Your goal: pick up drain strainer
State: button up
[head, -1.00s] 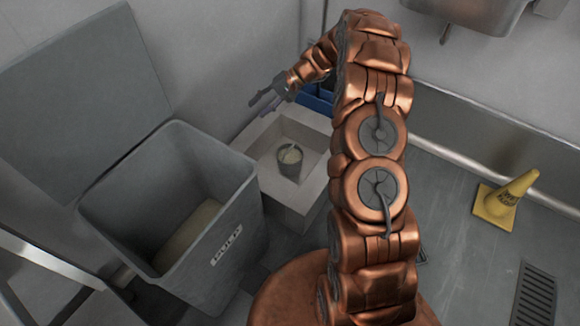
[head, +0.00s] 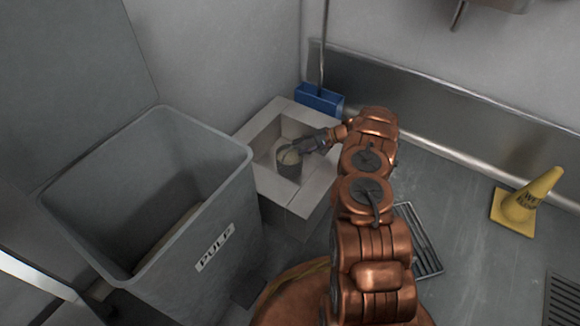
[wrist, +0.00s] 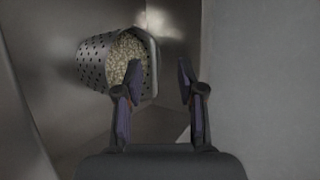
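The drain strainer (head: 287,168) is a grey perforated basket standing inside the basin of a square floor sink (head: 262,143). In the wrist view the strainer (wrist: 96,62) appears turned on its side and is filled with pale, grainy matter. My gripper (head: 303,149) is at the strainer's upper right edge in the head view. In the wrist view my gripper (wrist: 158,85) has its two fingers apart with nothing held between them. The left finger overlaps the strainer's rim and filling; the right finger is clear of it. I cannot tell whether either finger touches it.
A large grey bin labelled PULP (head: 215,247) stands left of the sink, close to it. A blue dustpan-like item (head: 319,98) with a pole is behind the sink. A yellow wet floor cone (head: 526,203) and floor grates (head: 419,240) are to the right.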

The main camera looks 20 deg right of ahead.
aim_at(286, 153)
jog(key=shift+d+f+b+x, duration=0.15)
jog(key=shift+b+x, duration=0.5)
jog(key=shift+x, duration=0.65)
jog(key=shift+d+f+b+x, duration=0.1)
jog(key=shift+f+b+x, duration=0.1)
jog(key=shift+b+x, duration=0.85)
jog(key=shift+d+f+b+x, duration=0.1)
jog(key=shift+f+b+x, duration=0.15)
jog(key=shift+x, duration=1.35)
jog(key=shift+r, duration=0.1)
grip_shut()
